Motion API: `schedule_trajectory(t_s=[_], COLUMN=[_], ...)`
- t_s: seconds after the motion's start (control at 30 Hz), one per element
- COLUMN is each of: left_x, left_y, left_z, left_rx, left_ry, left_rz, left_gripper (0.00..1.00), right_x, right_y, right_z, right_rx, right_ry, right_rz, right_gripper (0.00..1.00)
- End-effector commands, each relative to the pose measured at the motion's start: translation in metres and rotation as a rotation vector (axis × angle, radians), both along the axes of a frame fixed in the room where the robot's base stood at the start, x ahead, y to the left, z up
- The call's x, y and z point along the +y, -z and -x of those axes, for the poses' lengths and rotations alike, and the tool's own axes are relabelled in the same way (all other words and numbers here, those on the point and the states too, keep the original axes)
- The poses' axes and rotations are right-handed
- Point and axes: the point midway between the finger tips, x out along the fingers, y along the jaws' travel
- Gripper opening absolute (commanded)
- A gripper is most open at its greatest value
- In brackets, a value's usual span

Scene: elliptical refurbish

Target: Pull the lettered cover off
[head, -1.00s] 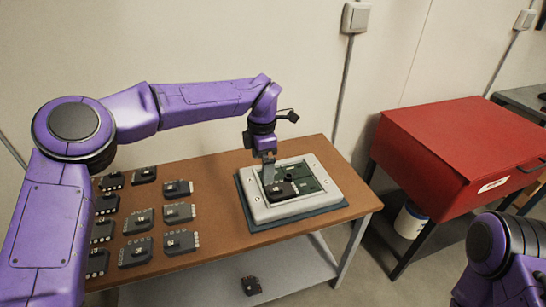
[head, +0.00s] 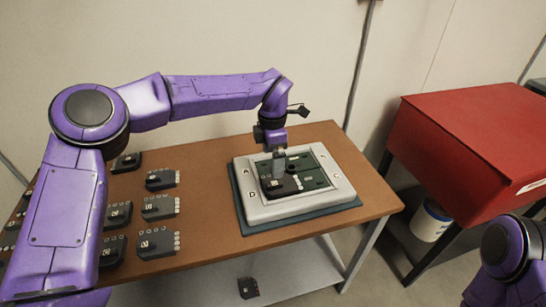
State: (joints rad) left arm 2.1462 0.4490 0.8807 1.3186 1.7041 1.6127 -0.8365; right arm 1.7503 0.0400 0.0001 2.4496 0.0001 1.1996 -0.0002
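A dark cover with a light letter mark (head: 279,188) sits in the left part of the pale grey frame (head: 256,211), over a green circuit board (head: 314,168). My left gripper (head: 279,176) points down at this cover, its fingers at the cover's top. Its fingers overlap in this view, so I cannot tell whether they grip the cover. My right arm shows at the lower right, but its gripper is out of view.
Several similar dark lettered covers (head: 160,207) lie in rows on the left of the brown table (head: 212,228). Another dark piece (head: 248,287) lies on the lower shelf. A red cabinet (head: 470,150) and a white bucket (head: 429,222) stand at the right.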

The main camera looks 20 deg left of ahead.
Motion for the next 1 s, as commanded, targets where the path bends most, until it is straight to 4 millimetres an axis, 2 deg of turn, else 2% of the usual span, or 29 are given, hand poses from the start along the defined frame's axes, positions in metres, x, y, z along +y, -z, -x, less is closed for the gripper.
schedule_trajectory(t_s=[0.3, 0.4, 0.57, 0.8, 0.87, 0.9, 0.93, 0.97, 1.0], left_x=[-0.002, -0.002, -0.002, -0.002, -0.002, -0.002, -0.002, -0.002, -0.002], left_y=[0.064, 0.079, 0.091, 0.093, 0.093, 0.093, 0.093, 0.092, 0.092], left_z=[0.001, 0.001, 0.001, 0.0, 0.0, 0.0, 0.0, 0.0, 0.0], left_rx=[0.004, 0.004, 0.001, 0.0, 0.0, 0.001, 0.001, 0.001, 0.001], left_ry=[0.003, 0.003, 0.004, 0.004, 0.004, 0.004, 0.004, 0.004, 0.004], left_rz=[0.001, 0.0, 0.0, 0.0, 0.0, 0.001, 0.001, 0.001, 0.001], left_gripper=[1.0, 1.0, 1.0, 1.0, 0.8, 0.67, 0.6, 0.6, 0.84], right_x=[0.0, 0.0, 0.0, 0.0, 0.0, 0.0, 0.0, 0.0, 0.0], right_y=[-0.015, -0.018, -0.019, -0.018, -0.018, -0.018, -0.018, -0.018, -0.018], right_z=[0.0, 0.0, 0.0, 0.0, 0.0, 0.0, 0.0, 0.0, 0.0], right_rx=[0.0, 0.0, 0.0, 0.0, 0.0, 0.0, 0.0, 0.0, 0.0], right_ry=[0.0, 0.0, 0.0, 0.0, 0.0, 0.0, 0.0, 0.0, 0.0], right_rz=[0.0, 0.0, 0.0, 0.0, 0.0, 0.0, 0.0, 0.0, 0.0], right_gripper=[0.41, 0.41, 0.41, 0.41, 0.41, 0.41, 0.41, 0.41, 0.41])
